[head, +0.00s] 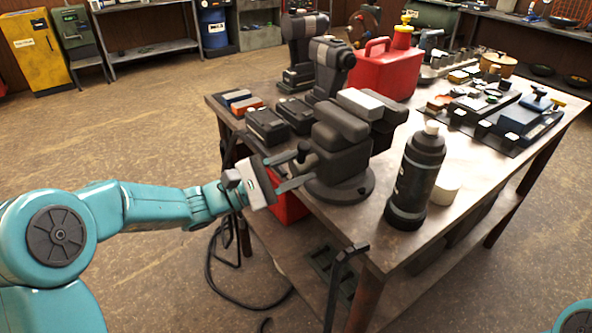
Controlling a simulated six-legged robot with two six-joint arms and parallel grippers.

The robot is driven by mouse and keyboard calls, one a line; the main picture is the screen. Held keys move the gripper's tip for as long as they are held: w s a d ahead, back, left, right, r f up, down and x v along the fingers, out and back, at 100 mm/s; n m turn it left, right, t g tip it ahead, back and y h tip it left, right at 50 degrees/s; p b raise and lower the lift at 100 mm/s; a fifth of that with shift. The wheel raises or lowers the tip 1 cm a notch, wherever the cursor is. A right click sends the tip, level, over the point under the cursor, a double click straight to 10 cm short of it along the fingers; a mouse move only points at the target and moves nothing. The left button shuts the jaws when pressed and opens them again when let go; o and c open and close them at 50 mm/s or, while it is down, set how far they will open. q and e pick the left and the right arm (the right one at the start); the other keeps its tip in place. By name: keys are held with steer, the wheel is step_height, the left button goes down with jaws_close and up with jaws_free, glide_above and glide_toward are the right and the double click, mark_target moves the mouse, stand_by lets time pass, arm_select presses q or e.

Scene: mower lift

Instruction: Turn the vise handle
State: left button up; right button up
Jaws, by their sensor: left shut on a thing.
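The dark grey vise (338,152) stands on its round base near the left front corner of the workbench. Its screw end and handle (302,150) face left, towards my left arm. My left gripper (284,176) reaches in from the left at the handle, its fingers shut on it. The gripper body covers part of the handle, so its full length and angle are hard to see. Of my right arm only a teal piece shows at the lower right corner; its gripper is out of view.
A black bottle (414,178) and a white roll (445,190) stand right of the vise. Black battery packs (268,125), drills (328,68) and a red fuel can (384,72) are behind it. A dark bar (342,275) rises at the bench's front edge.

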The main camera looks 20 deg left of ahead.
arm_select(q)
steer(key=shift+f+n, duration=0.1)
steer(key=shift+n, duration=0.7)
steer(key=shift+n+t, duration=0.3)
steer(key=shift+t, duration=0.1)
steer(key=o, duration=1)
steer(key=shift+o, duration=0.2)
steer(key=shift+a, duration=0.1)
steer(key=b+v, duration=0.1)
steer(key=v, duration=1.5)
steer(key=shift+s, duration=0.1)
